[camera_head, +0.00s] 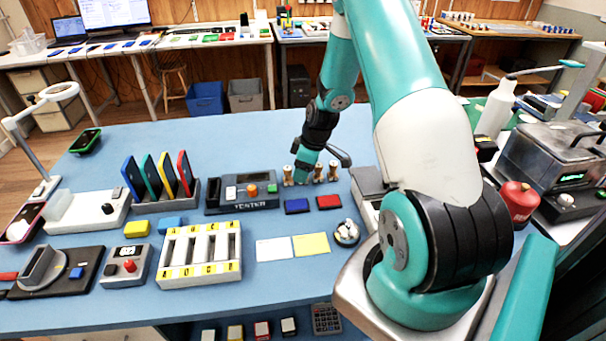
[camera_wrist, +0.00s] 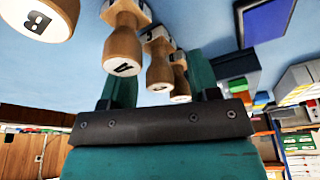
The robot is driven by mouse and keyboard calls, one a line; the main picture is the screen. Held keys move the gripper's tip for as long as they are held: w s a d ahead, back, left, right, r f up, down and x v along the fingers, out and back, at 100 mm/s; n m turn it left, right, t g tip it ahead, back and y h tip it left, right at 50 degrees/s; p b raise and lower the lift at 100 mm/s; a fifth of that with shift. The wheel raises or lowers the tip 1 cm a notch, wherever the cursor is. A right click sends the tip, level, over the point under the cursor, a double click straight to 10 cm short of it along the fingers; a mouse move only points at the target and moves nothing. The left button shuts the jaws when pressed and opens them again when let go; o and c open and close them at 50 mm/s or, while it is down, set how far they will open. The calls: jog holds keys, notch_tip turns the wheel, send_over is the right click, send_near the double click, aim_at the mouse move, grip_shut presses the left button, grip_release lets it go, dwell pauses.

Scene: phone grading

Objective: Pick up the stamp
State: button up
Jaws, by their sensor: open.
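Several wooden stamps stand in a row near the back of the blue table in the head view, among them a left stamp (camera_head: 288,176) and a right stamp (camera_head: 333,171). The wrist view shows their pale round ends up close: one marked B (camera_wrist: 42,20), one marked A (camera_wrist: 123,58), and two more (camera_wrist: 159,72) whose marks are hard to read. My gripper (camera_head: 318,165) is at the row from above, its fingers apart. In the wrist view my teal fingers (camera_wrist: 161,65) rise behind and beside the stamps. The exact gap to each stamp cannot be told.
A tester (camera_head: 240,208) stands left of the stamps. Blue (camera_head: 297,207) and red (camera_head: 329,202) pads lie in front of them. White (camera_head: 273,249) and yellow (camera_head: 311,244) sheets lie nearer, beside a slotted rack (camera_head: 197,277). A metal-lidded machine (camera_head: 548,160) stands at right.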

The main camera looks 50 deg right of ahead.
jog(key=c, duration=1)
jog(key=shift+c, duration=0.2)
jog(key=shift+r, duration=0.1)
notch_tip(320, 180, up, 20)
jog(key=shift+f+b, duration=0.1)
jog(key=shift+b, duration=0.5)
jog(key=shift+o, duration=0.9)
